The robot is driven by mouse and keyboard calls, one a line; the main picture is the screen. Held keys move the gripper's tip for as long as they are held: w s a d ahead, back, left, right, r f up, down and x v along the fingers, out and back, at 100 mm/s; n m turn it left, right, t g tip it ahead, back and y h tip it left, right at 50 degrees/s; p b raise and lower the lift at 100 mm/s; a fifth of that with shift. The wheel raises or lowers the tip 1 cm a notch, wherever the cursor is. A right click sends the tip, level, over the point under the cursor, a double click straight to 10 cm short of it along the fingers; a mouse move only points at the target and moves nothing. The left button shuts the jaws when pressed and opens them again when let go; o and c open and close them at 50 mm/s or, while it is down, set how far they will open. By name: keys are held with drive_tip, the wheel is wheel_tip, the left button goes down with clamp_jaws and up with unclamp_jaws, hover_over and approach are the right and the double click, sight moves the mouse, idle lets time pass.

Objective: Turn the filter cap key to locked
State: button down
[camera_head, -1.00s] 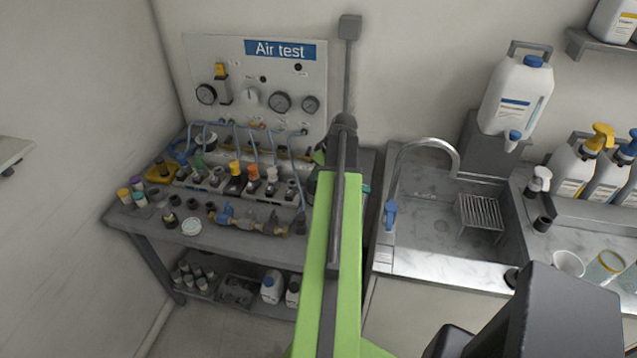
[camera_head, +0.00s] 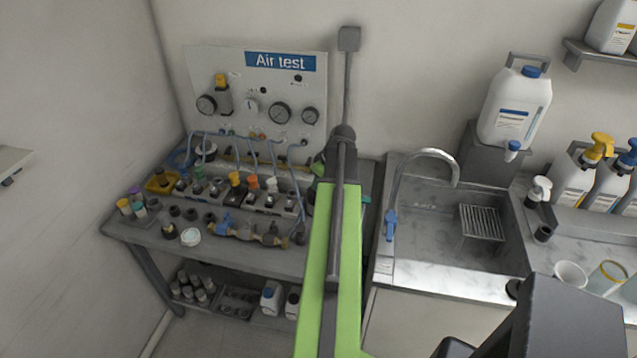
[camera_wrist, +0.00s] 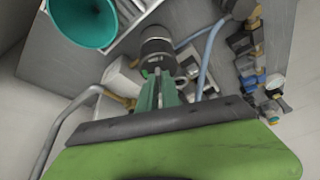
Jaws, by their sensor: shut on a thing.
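In the wrist view my gripper (camera_wrist: 160,90) has its narrow green fingers closed together at the near end of a dark, ridged cylinder (camera_wrist: 157,48), which looks like the filter cap. The fingers overlap its lower edge. The small part between them is mostly covered, so I cannot tell the key's angle. In the head view my green arm reaches to the right end of the test bench, and the gripper and cap are hidden behind it.
The Air test panel (camera_head: 265,90) with gauges stands behind the bench (camera_head: 255,262), which holds several fittings and hoses. A sink (camera_head: 430,235) with a curved tap lies right of my arm. A teal cup-shaped thing (camera_wrist: 85,22) is near the gripper in the wrist view.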

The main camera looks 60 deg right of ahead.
drive_tip(key=shift+a, duration=0.1)
drive_tip(key=shift+a+m+h, duration=0.1)
drive_tip(key=shift+m+h, duration=0.3)
drive_tip(key=shift+m, duration=0.7)
drive_tip(key=m, duration=0.2)
drive_tip(key=m+g+h, duration=0.1)
drive_tip(key=m, duration=0.1)
drive_tip(key=shift+w+a+m+h, duration=0.15)
drive_tip(key=shift+m+h, duration=0.15)
drive_tip(key=m+g+h, duration=0.1)
drive_tip(key=m, duration=0.3)
drive_tip(key=shift+w, duration=0.2)
drive_tip(key=shift+a+m+g+h, duration=0.15)
drive_tip(key=shift+m+g, duration=0.25)
drive_tip(key=shift+m, duration=0.45)
drive_tip(key=shift+d+m+g+h, duration=0.15)
drive_tip(key=shift+m+g, duration=0.25)
drive_tip(key=shift+m, duration=0.45)
drive_tip(key=shift+a, duration=0.1)
drive_tip(key=c, duration=1.5)
unclamp_jaws()
drive_tip(key=shift+c, duration=0.2)
